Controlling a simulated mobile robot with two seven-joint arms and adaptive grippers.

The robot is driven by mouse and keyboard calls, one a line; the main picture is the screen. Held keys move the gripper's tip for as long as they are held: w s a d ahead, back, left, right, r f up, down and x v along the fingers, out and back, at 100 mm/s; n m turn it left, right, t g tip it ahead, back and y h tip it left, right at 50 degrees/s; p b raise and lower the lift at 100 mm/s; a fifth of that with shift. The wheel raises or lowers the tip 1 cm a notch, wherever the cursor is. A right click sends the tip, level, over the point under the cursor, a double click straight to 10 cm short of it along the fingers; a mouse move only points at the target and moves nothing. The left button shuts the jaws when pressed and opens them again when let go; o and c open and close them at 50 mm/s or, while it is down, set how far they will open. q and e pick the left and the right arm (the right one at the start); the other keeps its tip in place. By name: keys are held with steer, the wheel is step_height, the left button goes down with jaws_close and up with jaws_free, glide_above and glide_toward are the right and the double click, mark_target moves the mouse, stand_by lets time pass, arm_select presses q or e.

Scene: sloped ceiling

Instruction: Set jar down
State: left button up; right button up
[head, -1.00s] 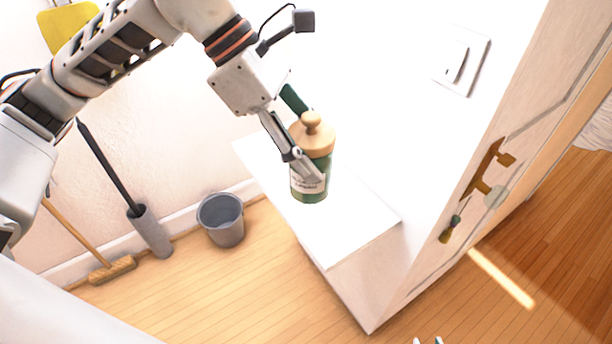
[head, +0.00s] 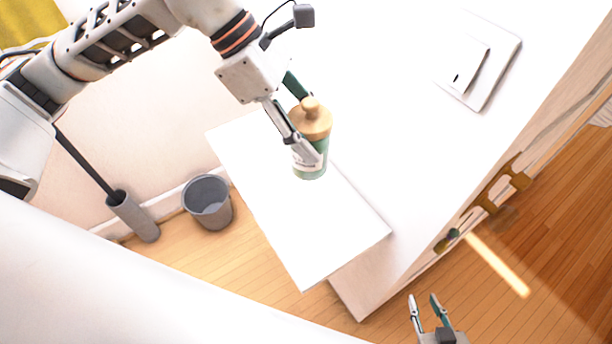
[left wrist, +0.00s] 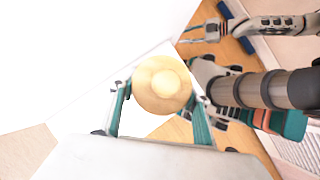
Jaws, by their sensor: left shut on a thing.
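The jar (head: 309,170) is green with a pale label and a round wooden lid with a knob. My left gripper (head: 308,140) is shut on it, with one finger across its near side and the other partly hidden behind the lid. The jar is upright or nearly so, over the white ledge (head: 300,240); I cannot tell whether its base touches. In the left wrist view the lid (left wrist: 162,84) shows from above between the two fingers, hiding the body. My right gripper (head: 422,298) is at the bottom right, empty and open, far from the jar.
A tall white cabinet or wall stands right of the ledge, with a pale switch-like plate (head: 480,62) and brass door hardware (head: 488,198). A grey bucket (head: 207,203) and a brush holder (head: 134,217) stand on the wooden floor at left. The ledge's front part is bare.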

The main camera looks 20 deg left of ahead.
mark_target(310, 166)
arm_select(q)
step_height(310, 166, down, 9)
steer(key=shift+f, duration=0.1)
step_height(310, 166, down, 5)
steer(key=shift+f, duration=0.1)
steer(key=o, duration=1.3)
arm_select(e)
steer(key=shift+w+f, duration=0.15)
steer(key=shift+w, duration=0.05)
